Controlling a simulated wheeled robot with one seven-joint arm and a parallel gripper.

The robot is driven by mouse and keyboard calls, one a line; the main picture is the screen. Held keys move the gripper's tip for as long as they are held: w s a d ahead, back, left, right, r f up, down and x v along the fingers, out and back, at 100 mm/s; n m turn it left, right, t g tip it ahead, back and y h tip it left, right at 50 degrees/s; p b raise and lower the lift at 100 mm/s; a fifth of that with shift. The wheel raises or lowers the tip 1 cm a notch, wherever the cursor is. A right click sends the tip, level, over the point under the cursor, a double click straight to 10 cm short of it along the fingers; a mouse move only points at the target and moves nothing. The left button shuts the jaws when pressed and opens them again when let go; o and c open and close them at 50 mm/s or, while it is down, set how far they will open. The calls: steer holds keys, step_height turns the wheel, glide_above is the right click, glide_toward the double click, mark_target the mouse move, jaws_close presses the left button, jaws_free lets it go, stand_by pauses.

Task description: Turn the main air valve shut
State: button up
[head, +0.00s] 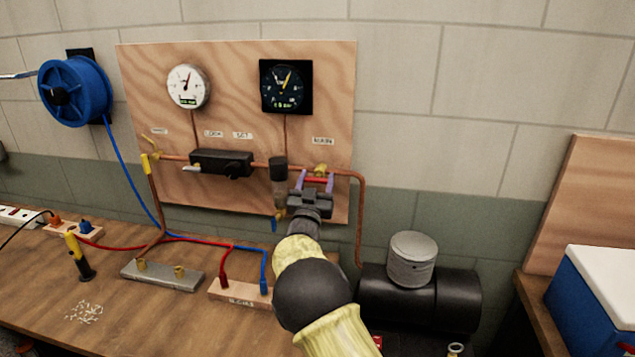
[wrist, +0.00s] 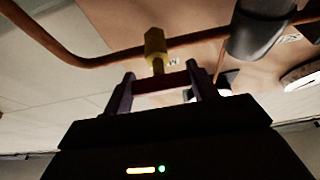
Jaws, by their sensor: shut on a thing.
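The main air valve (head: 320,169) is a brass body on the copper pipe at the right side of the wooden board, under a small label. Its red handle (head: 315,180) lies crosswise, roughly along the pipe. My gripper (head: 315,183) is shut on the red handle, with one purple-grey finger at each end of it. In the wrist view the brass valve body (wrist: 155,45) stands above the red handle (wrist: 160,84), and my gripper's fingers (wrist: 163,88) flank the handle. The exact contact at the finger tips is dark and hard to see.
Left of the valve hang a dark filter bowl (head: 278,170) and a black regulator block (head: 222,162). Two gauges (head: 188,87) (head: 286,87) sit above. A copper pipe (head: 361,220) drops at the right toward a black tank (head: 450,300). The wall right of the board is clear.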

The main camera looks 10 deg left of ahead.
steer(key=shift+f+m+b, duration=0.2)
steer(key=shift+m+b, duration=0.2)
steer(key=shift+b, duration=0.05)
steer(key=m+h+b, duration=0.3)
steer(key=m+b, duration=0.1)
steer(key=shift+f+m, duration=0.1)
steer(key=shift+m, duration=0.3)
steer(key=m+g+h+b, duration=0.1)
steer(key=m+h+b, duration=0.1)
steer(key=m, duration=0.3)
steer(key=m+g+h, duration=0.1)
steer(key=m, duration=0.2)
steer(key=m+g+h+b, duration=0.1)
steer(key=m, duration=0.2)
steer(key=shift+r+m+g, duration=0.2)
steer(key=shift+m+g, duration=0.1)
steer(key=m+g, duration=0.2)
steer(key=m, duration=0.3)
steer(key=o, duration=1)
